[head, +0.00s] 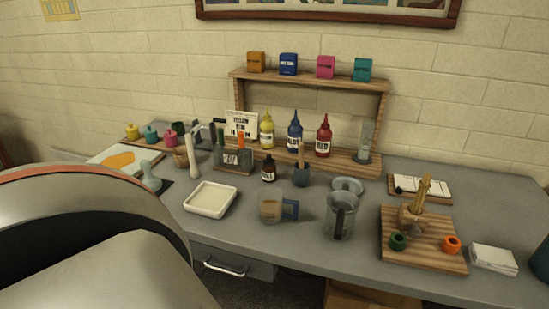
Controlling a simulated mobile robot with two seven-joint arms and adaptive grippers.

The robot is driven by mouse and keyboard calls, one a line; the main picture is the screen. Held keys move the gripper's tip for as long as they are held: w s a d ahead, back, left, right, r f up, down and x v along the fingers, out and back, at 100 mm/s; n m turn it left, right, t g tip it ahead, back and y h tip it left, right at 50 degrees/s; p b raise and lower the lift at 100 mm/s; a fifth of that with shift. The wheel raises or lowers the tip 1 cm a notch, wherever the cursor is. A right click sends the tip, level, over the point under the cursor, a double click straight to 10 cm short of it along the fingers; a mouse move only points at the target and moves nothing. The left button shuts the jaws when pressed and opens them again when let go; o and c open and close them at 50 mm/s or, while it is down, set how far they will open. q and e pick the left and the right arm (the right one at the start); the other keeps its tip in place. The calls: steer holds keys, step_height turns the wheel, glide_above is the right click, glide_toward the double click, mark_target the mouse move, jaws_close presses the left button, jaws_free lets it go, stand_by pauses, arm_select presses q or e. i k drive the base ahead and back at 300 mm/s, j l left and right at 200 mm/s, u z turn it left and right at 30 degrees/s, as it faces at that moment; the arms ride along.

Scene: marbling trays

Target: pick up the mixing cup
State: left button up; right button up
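Two vessels near the front middle of the grey table (375,185) could be the mixing cup, and I cannot tell for certain which it is. One is a small cup (269,209) with brownish contents and a blue handle on its right. The other is a taller grey, see-through jug (341,213), upright to its right, with a dark handle facing me. Both stand apart from each other. Neither gripper shows; a large pale part of my own body covers the lower left.
A white tray (210,199) lies left of the cup. A dark dropper bottle (268,169) and a blue-grey pot (301,176) stand behind. A wooden board (423,251) with rollers is at right. A wooden shelf (310,80) with bottles stands at the back.

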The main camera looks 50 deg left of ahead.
mark_target(270, 200)
steer(key=u, duration=1.5)
